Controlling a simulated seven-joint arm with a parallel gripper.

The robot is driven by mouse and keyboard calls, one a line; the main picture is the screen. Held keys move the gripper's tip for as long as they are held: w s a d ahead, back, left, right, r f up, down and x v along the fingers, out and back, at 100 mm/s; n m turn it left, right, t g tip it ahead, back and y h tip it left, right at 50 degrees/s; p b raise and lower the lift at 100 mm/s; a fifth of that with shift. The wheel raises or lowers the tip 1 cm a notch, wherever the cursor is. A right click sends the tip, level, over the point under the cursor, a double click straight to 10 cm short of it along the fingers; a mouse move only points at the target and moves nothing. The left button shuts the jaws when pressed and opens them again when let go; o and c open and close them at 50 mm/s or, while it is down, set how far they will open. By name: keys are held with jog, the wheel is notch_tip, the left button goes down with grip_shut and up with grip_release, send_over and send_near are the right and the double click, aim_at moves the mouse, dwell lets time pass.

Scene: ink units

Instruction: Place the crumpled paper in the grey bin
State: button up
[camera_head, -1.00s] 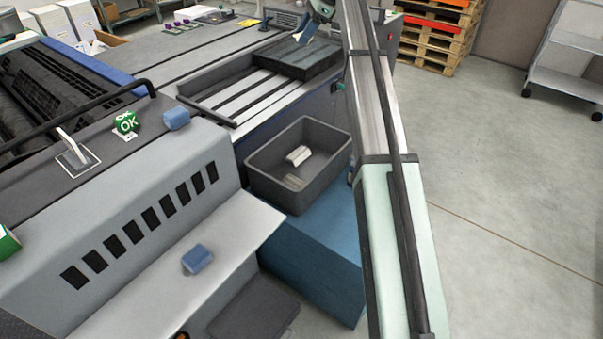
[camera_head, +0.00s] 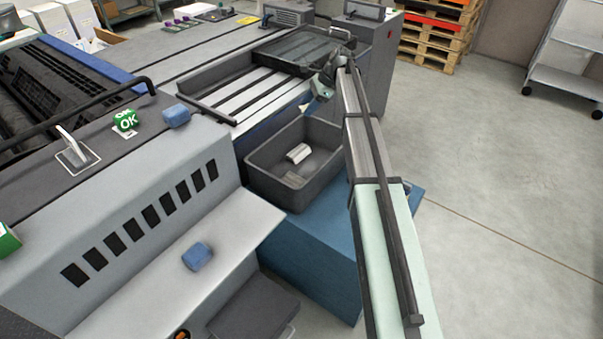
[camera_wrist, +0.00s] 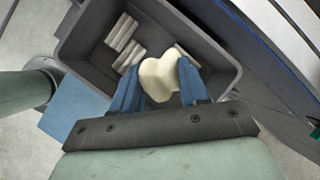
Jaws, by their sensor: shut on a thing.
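In the wrist view, my gripper (camera_wrist: 160,92) has its two blue fingers shut on a pale, cream-white crumpled paper (camera_wrist: 160,77). The paper is in front of the opening of the grey bin (camera_wrist: 84,28) in this view. In the head view the grey bin (camera_head: 258,160) stands on a blue block, and my gripper (camera_head: 312,100) is by its far right rim, apparently above it. The held paper is hard to make out there. Inside the bin lie whitish paper pieces (camera_head: 298,153), which also show in the wrist view (camera_wrist: 122,32).
The bin's blue block (camera_head: 310,255) stands beside the grey machine. Blue lumps (camera_head: 198,256) and a green OK cube (camera_head: 126,120) sit on the machine's surfaces. A slatted tray (camera_head: 250,95) lies behind the bin. Open floor (camera_head: 490,170) is at the right.

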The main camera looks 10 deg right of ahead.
aim_at(304, 173)
notch_tip(304, 173, down, 17)
jog(key=shift+r, duration=0.1)
jog(key=s+a+r, duration=0.1)
jog(key=s+a+r+t, duration=0.1)
jog(key=shift+s+r, duration=0.1)
jog(key=shift+s, duration=0.2)
jog(key=shift+w+f, duration=0.1)
jog(key=shift+f, duration=4.75)
jog(key=shift+f, duration=0.6)
jog(key=o, duration=1.2)
jog(key=shift+r, duration=0.15)
